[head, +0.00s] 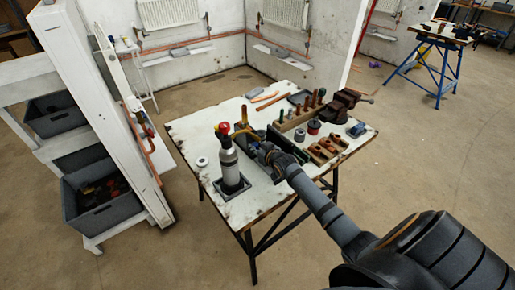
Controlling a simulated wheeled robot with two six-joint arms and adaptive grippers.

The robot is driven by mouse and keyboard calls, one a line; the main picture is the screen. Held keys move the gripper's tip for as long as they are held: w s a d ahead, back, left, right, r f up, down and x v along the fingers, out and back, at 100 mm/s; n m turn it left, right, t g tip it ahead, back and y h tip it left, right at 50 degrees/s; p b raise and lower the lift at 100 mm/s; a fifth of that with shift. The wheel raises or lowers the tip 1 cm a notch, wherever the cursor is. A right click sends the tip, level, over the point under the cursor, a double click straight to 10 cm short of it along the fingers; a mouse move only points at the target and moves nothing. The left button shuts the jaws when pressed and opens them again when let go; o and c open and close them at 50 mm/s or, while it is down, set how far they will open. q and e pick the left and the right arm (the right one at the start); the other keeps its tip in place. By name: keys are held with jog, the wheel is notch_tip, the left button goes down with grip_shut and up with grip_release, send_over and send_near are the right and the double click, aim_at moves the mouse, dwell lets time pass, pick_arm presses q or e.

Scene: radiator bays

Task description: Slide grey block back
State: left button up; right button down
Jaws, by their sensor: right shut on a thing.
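My right arm reaches in from the lower right over the white workbench (200,133). Its dark right gripper (261,149) is low near the bench's middle, beside a grey bottle with a red top (228,160). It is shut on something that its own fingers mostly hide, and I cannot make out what. A yellow-and-orange tool (243,134) stands close to the fingertips. I cannot pick out a grey block at the gripper for certain. A flat grey piece (179,52) lies on the ledge under the left radiator. My left gripper is not in view.
A shelf with grey bins (92,209) stands left. The bench's far left corner is mostly clear.

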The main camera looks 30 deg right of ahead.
jog(key=c, duration=1.5)
grip_release()
jog(key=shift+r, duration=0.2)
jog(key=o, duration=0.4)
jog(key=shift+w+f, duration=0.15)
jog(key=shift+o, duration=0.2)
jog(key=v, duration=1.2)
jog(key=shift+f, duration=0.1)
